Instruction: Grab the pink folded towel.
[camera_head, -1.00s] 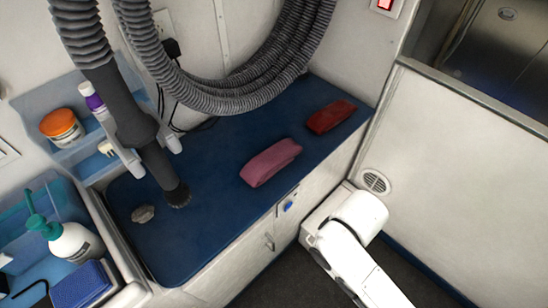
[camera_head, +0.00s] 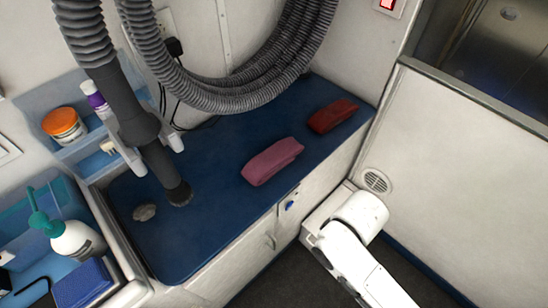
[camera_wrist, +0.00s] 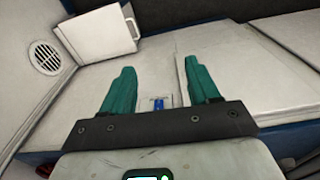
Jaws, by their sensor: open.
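The pink folded towel (camera_head: 272,161) lies on the blue counter top (camera_head: 225,200), right of its middle and near the front edge. In the wrist view, my gripper (camera_wrist: 160,84) is open and empty, its two green fingers wide apart. It faces the white cabinet front (camera_wrist: 150,62) with a small blue latch (camera_wrist: 158,104) showing between the fingers. The towel does not show in the wrist view. In the head view only my white arm shows, low at the right, apart from the towel; the gripper is not seen there.
A dark red folded cloth (camera_head: 332,116) lies behind and right of the pink towel. A grey hose (camera_head: 158,165) with a brush end hangs over the counter's left part, beside a grey stone-like lump (camera_head: 144,212). A pump bottle (camera_head: 75,240) stands at the left.

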